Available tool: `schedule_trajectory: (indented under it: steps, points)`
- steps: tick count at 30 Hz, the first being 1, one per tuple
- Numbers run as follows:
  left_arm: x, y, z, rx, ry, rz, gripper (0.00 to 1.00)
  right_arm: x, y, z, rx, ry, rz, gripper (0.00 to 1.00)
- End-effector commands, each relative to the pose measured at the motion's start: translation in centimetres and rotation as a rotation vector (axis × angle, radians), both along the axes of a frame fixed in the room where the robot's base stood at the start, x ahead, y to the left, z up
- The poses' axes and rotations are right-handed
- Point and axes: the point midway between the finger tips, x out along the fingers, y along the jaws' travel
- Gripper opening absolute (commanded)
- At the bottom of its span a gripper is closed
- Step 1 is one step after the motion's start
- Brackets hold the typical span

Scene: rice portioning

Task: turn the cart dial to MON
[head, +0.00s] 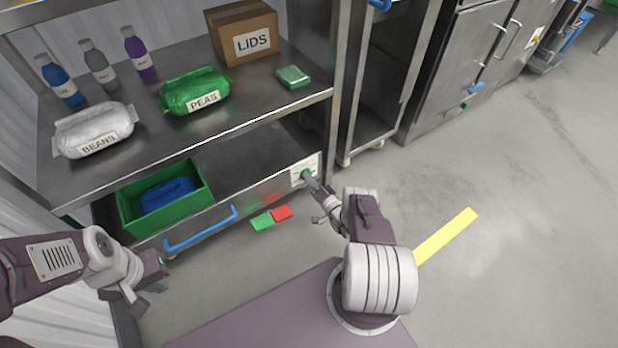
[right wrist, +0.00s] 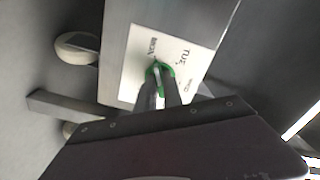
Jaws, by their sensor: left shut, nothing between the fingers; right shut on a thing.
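The green dial (head: 306,174) sits on a white label plate (head: 298,181) at the right end of the cart's front. My right gripper (head: 310,181) is shut on the dial. In the right wrist view, the fingers (right wrist: 162,82) cover much of the green dial (right wrist: 168,69). The plate (right wrist: 123,75) there carries MON, TUE and a smaller, blurred label. I cannot tell surely which label the dial points to. My left gripper (head: 162,262) is shut and empty, in front of the cart's lower left.
A blue handle (head: 200,229) runs along the cart front. A green bin (head: 125,212) holds something blue. The top shelf (head: 245,112) bears bottles, bean and pea bags, and a LIDS box (head: 228,25). Green and red cards (head: 262,222) lie below.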

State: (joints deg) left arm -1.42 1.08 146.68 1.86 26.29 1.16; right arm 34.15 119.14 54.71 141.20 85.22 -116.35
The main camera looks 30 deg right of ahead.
Motion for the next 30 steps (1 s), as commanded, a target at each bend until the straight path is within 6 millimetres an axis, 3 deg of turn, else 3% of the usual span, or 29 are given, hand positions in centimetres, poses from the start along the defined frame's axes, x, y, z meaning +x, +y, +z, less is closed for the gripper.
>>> schedule_trajectory:
  steps: [14, 15, 16, 17, 26, 30]
  points:
    - [0.0, 0.0, 0.0, 0.0, 0.0, 0.0, 0.0, 0.0, 0.0, -0.1, -0.013, 0.001, 0.0, 0.0]
    - [0.0, 0.0, 0.0, 0.0, 0.0, 0.0, 0.0, 0.0, 0.0, -0.1, -0.013, 0.001, 0.0, 0.22]
    - [0.0, 0.0, 0.0, 0.0, 0.0, 0.0, 0.0, 0.0, 0.0, -0.1, -0.013, 0.001, 0.0, 0.31]
    - [0.0, 0.0, 0.0, 0.0, 0.0, 0.0, 0.0, 0.0, 0.0, -0.1, -0.013, 0.0, 0.0, 0.33]
    - [0.0, 0.0, 0.2, 0.0, 0.0, 0.0, 0.0, -0.2, 0.0, 0.0, -0.012, 0.0, -0.001, 0.33]
    - [0.0, 0.0, 1.8, 0.0, 0.0, 0.0, 0.0, -2.4, -0.3, 0.5, -0.009, 0.003, -0.003, 0.33]
